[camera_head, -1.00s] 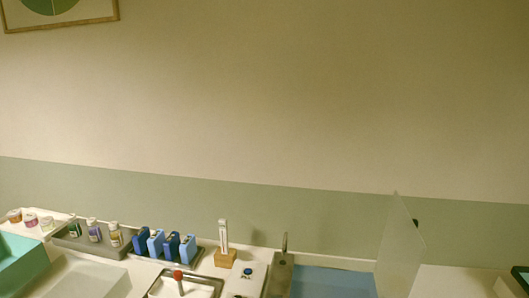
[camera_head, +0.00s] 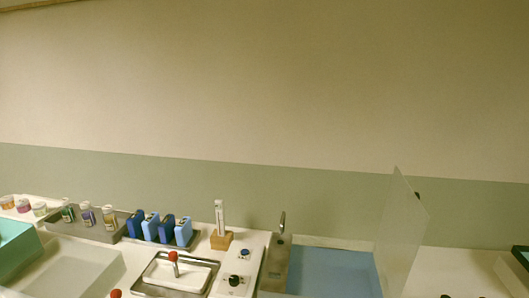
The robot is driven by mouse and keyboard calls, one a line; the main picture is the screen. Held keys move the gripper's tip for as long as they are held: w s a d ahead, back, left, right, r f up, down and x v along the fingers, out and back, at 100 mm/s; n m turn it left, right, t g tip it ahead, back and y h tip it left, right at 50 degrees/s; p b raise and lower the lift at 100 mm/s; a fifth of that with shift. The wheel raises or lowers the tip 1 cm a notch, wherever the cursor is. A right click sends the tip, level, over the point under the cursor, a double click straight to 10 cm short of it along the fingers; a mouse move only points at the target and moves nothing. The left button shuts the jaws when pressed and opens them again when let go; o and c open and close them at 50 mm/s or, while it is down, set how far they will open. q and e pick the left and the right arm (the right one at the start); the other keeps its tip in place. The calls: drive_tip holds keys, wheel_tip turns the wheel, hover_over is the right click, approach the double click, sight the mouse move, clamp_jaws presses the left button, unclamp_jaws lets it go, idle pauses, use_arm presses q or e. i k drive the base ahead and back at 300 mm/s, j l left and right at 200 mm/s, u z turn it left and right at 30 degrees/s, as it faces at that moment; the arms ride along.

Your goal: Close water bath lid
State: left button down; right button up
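The water bath (camera_head: 276,262) stands at the lower middle right, with a metal rim and tap on its left side and blue water (camera_head: 330,270) inside. Its lid (camera_head: 402,232) is a pale translucent panel standing upright, slightly tilted, along the right side of the bath. A small dark knob (camera_head: 417,195) shows at the lid's far upper edge. The lid is open and the water is uncovered. Neither of my grippers is in view.
Left of the bath are a control panel with a knob (camera_head: 234,281), a steel tray with a red-topped handle (camera_head: 173,257), a thermometer in a wooden block (camera_head: 221,240), blue containers (camera_head: 151,226) and small bottles (camera_head: 88,216). The counter right of the lid (camera_head: 450,268) is mostly clear.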

sight(389, 240)
drive_tip(key=i+l, duration=0.1)
drive_tip(key=l, duration=0.95)
drive_tip(key=i+l+u, duration=0.15)
drive_tip(key=l, duration=0.9)
drive_tip(key=k+j, duration=0.05)
